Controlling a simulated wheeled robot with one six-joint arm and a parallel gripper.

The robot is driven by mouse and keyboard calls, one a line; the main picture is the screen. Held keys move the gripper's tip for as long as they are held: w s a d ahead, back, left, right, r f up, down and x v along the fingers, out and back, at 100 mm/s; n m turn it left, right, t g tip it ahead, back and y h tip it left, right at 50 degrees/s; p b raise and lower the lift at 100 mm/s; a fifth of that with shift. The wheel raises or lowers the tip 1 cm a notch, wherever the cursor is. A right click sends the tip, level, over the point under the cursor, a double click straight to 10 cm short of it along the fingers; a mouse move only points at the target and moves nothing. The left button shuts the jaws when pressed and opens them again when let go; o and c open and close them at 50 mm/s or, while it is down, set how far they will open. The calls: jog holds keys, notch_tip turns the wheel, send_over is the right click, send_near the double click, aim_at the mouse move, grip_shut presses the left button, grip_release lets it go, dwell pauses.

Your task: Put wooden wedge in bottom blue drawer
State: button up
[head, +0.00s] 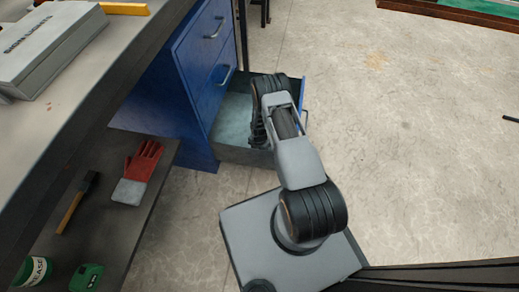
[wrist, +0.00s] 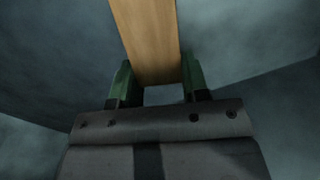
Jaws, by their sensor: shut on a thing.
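The wooden wedge (wrist: 147,40) shows in the wrist view as a light brown wooden piece between the green-tipped fingers of my gripper (wrist: 158,82). My gripper is shut on it. The bottom blue drawer (head: 232,118) is pulled open in the head view, below the shut drawers of the blue cabinet (head: 196,75). My arm reaches down over the open drawer, and its links hide part of the inside. The wedge cannot be made out in the head view. Grey-blue surfaces surround the wedge in the wrist view; whether it touches them I cannot tell.
A workbench (head: 115,68) stands at the left, beside the cabinet. Its lower shelf (head: 95,215) holds a red and grey glove (head: 137,172), a hammer (head: 77,202), a green can (head: 35,271) and a green case (head: 86,278). The concrete floor (head: 400,150) at the right is mostly clear.

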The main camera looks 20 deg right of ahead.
jog(key=shift+f, duration=0.2)
jog(key=o, duration=1)
jog(key=shift+r, duration=0.1)
